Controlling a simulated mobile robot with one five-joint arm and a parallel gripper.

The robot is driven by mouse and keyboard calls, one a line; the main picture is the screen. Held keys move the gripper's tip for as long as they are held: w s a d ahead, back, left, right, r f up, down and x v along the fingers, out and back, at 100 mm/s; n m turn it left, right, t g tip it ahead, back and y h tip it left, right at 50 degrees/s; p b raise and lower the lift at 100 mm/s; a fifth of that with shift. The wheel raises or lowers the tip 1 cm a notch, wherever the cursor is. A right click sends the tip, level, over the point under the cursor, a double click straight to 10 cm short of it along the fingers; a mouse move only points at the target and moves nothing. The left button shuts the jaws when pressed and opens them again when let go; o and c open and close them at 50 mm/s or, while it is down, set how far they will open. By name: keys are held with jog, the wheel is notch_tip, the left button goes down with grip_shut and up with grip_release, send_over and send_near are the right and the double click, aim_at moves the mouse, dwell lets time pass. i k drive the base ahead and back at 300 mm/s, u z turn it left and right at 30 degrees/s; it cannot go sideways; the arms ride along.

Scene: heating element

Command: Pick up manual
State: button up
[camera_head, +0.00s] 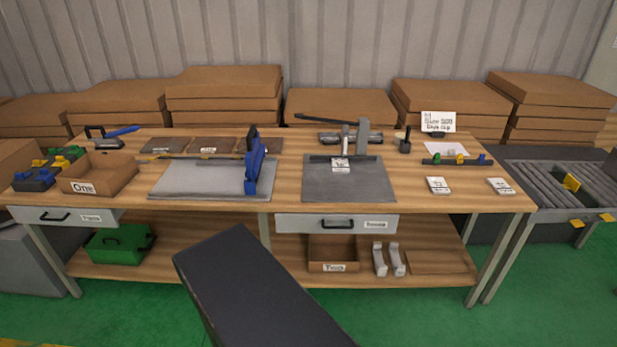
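No item is readable as the manual. Small white labelled items could be it: a left white item (438,185) and a right white item (500,186), both lying at the right front of the wooden workbench (440,205). A third white labelled piece (340,164) is on the dark grey mat (347,186). A white sheet (445,150) lies near the back right, below a white sign (438,122). The print is too small to read with certainty. I cannot make out my gripper in this view.
A light grey board (200,180) with an upright blue part (256,166) fills the centre-left. A cardboard box (97,175) stands at left. A roller conveyor (555,182) adjoins the right end. Cardboard stacks (450,97) line the back. Green floor (400,320) is clear in front.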

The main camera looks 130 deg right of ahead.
aim_at(339, 165)
jog(key=z, duration=0.35)
jog(key=i, duration=0.15)
jog(key=z, duration=1.6)
jog(key=k, duration=0.1)
jog(key=z, duration=1.7)
jog(key=i, duration=0.95)
